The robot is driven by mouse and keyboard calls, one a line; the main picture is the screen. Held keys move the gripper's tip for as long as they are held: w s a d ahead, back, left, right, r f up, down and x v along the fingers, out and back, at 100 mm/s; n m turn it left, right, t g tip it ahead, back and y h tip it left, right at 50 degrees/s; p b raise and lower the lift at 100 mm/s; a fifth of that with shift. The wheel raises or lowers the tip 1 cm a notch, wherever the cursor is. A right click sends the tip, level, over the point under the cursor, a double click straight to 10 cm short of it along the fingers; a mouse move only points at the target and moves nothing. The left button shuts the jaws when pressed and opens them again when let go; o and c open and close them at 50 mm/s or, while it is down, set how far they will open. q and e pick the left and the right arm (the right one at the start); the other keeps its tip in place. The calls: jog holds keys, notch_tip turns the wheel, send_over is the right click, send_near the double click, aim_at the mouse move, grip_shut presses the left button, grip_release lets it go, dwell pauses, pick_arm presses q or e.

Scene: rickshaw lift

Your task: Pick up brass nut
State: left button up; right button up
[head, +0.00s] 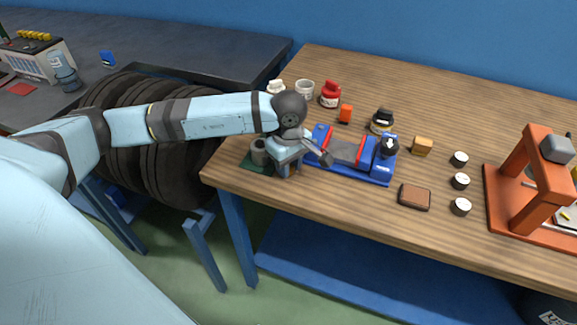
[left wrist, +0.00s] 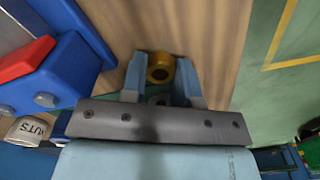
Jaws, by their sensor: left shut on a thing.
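The brass nut (left wrist: 160,62) is a gold-coloured ring with a dark hole, between the fingertips of my left gripper (left wrist: 158,80) in the left wrist view. The gripper is shut on it, with one pale blue finger on each side. In the head view my left gripper (head: 287,170) points down at the front left of the wooden table (head: 330,215), left of the blue vise (head: 350,168). The nut is hidden there by the gripper. I cannot tell whether the nut touches the table. My right gripper is not in view.
A grey cup (head: 259,152) stands on a green mat just left of the gripper. Red, orange and dark items (head: 330,94) stand behind it. A brown block (head: 414,196), several small round pieces (head: 460,181) and an orange press (head: 535,180) are to the right. Large tyres (head: 175,175) stand left.

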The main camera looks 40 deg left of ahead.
pick_arm(q)
notch_tip(320, 180, up, 20)
jog(key=p, duration=0.1)
jog(key=shift+f, duration=0.15)
dwell(0.3)
